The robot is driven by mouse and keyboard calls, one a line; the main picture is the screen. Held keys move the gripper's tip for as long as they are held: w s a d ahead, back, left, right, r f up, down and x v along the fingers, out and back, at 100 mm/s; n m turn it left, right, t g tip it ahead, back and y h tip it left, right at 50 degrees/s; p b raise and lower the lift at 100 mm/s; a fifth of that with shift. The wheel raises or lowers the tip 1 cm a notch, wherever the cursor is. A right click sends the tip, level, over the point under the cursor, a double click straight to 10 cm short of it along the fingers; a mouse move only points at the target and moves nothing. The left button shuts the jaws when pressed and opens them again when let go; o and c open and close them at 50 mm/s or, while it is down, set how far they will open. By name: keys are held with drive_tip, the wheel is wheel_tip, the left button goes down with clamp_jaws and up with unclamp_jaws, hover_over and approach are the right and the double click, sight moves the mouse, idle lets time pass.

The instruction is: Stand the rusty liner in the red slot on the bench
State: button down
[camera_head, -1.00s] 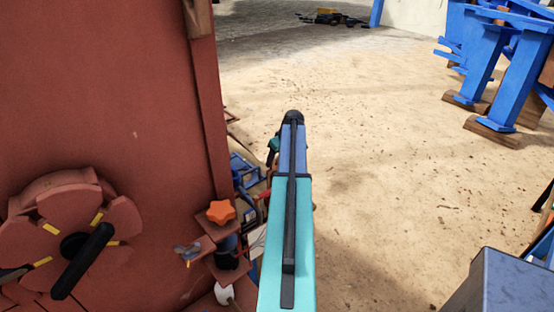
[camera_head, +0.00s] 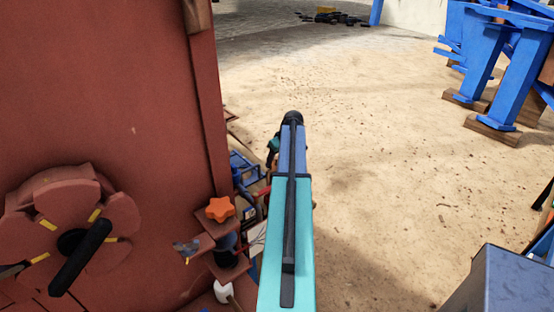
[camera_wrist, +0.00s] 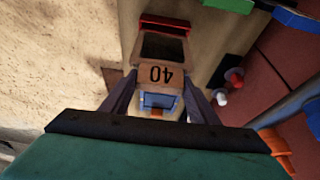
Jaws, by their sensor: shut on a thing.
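In the wrist view my gripper (camera_wrist: 157,82) is shut on a rust-brown piece (camera_wrist: 146,77) marked 40, which looks like the rusty liner. The number reads upside down, and a finger lies against each side. Just beyond it is a dark square recess (camera_wrist: 163,47) with a red bar (camera_wrist: 165,22) along its far edge; I cannot tell whether this is the red slot. A blue part (camera_wrist: 158,101) shows between the fingers. In the head view my arm reaches forward and hides the gripper, the liner and most of the bench.
A large red machine wall (camera_head: 100,90) with a wheel (camera_head: 40,215) stands close on the left. An orange star knob (camera_head: 220,209) juts out beside my arm. Blue stands (camera_head: 505,85) are at the right. Sandy floor (camera_head: 390,150) between is open.

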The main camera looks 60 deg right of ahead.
drive_tip(key=shift+f+b, duration=2.2)
drive_tip(key=shift+f, duration=1.75)
idle(1.4)
drive_tip(key=c, duration=0.7)
unclamp_jaws()
drive_tip(key=shift+c, duration=0.2)
drive_tip(key=shift+o, duration=0.6)
drive_tip(key=shift+f, duration=0.1)
drive_tip(key=shift+s, duration=0.1)
drive_tip(key=b+v, duration=0.3)
drive_tip(key=v, duration=1.1)
